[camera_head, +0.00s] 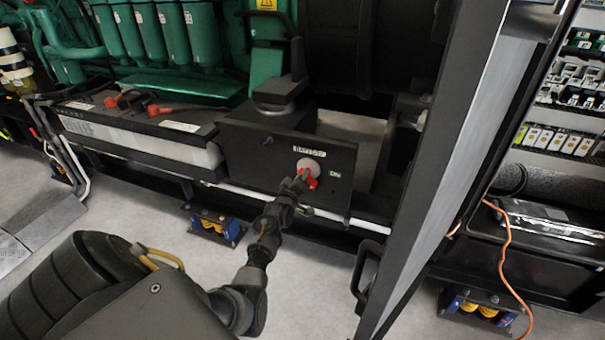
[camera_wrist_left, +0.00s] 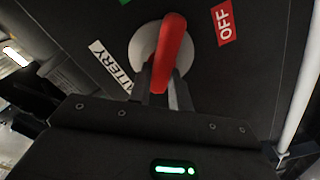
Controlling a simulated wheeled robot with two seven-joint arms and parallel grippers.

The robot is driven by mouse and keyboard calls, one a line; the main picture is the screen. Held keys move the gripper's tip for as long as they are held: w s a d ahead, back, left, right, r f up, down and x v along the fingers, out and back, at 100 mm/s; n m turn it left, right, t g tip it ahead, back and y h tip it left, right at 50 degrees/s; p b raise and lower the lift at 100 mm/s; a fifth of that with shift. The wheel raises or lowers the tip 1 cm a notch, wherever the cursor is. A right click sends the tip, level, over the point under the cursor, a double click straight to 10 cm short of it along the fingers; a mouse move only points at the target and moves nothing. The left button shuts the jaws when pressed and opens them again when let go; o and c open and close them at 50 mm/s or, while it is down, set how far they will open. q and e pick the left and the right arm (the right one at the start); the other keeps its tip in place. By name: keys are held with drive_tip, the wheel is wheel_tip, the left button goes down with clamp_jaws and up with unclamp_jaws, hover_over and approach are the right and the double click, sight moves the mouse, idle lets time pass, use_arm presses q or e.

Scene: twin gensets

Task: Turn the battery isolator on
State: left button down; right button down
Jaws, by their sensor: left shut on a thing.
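The battery isolator is a red handle on a pale round base (camera_head: 308,167), set in the front of a black box (camera_head: 240,158) under a "BATTERY" label. A green "ON" label (camera_head: 335,174) sits to its right. In the left wrist view the red handle (camera_wrist_left: 170,50) stands nearly upright, leaning slightly right at its top, and a red "OFF" label (camera_wrist_left: 223,22) is to its upper right. A green label (camera_wrist_left: 123,2) is cut off at the top edge. My left gripper (camera_head: 303,183) is shut on the handle; its fingers flank the handle's lower end in the wrist view.
A green engine (camera_head: 150,35) stands behind, with a grey battery (camera_head: 140,140) left of the box. A dark door-like panel (camera_head: 440,170) with a handle (camera_head: 366,275) rises close on the right. A white pipe (camera_head: 340,216) runs below the box. Grey floor is open in front.

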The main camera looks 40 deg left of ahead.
use_arm(q)
drive_tip(key=shift+f+n+p, duration=0.2)
drive_tip(key=shift+n+p, duration=1.25)
drive_tip(key=shift+n, duration=2.75)
use_arm(e)
drive_tip(key=s+d+f, duration=0.3)
drive_tip(key=s+f, duration=0.4)
drive_tip(key=shift+d+g, duration=0.3)
drive_tip(key=shift+d, duration=0.05)
drive_tip(key=shift+f, duration=0.15)
use_arm(q)
drive_tip(key=c, duration=1.3)
unclamp_jaws()
drive_tip(key=shift+a, duration=0.1)
